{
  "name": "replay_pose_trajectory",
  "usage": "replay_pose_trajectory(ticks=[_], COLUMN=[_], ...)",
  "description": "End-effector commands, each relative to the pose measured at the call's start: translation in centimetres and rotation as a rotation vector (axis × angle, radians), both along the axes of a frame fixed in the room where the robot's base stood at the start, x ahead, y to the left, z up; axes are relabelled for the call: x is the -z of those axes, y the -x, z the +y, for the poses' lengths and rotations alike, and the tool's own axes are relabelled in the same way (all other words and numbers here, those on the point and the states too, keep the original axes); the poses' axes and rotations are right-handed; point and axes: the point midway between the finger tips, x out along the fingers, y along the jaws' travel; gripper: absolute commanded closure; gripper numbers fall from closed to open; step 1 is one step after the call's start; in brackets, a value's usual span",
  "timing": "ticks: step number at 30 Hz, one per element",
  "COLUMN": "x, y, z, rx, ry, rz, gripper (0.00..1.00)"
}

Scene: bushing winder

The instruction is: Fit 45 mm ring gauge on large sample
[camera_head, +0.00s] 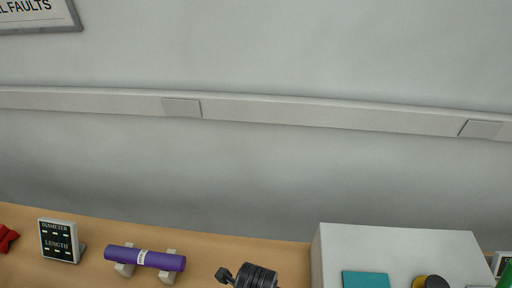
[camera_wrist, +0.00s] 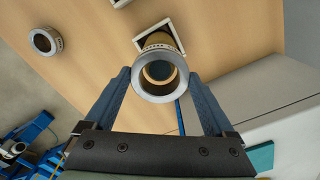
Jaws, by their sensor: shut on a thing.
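A silver ring gauge (camera_wrist: 139,82) is between the blue fingertips of my gripper (camera_wrist: 158,80) in the wrist view, and the gripper is shut on it. Tan material and a dark round centre show through the ring's opening. The ring and sample line up closely in this view. I cannot tell whether the ring is around the sample's end or just above it. A second silver ring (camera_wrist: 57,43) lies apart on the wooden table at the upper left.
In the head view, a purple cylinder (camera_head: 160,260) rests on two light supports beside a DIAMETER/LENGTH display (camera_head: 59,241). A red object (camera_head: 7,238) is at the far left. A pale box (camera_head: 400,242) with a teal pad (camera_head: 366,279) stands on the right.

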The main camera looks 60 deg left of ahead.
Motion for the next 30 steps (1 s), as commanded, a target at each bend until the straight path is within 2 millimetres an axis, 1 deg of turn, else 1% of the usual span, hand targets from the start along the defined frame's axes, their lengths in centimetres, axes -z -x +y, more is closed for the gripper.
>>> replay_pose_trajectory(ticks=[15, 30], x=[1.6, 1.6], y=[0.0, 0.0], z=[0.0, 0.0], rx=[0.000, 0.000], ry=[0.000, 0.000], rz=[0.000, 0.000], gripper=[0.76, 0.76])
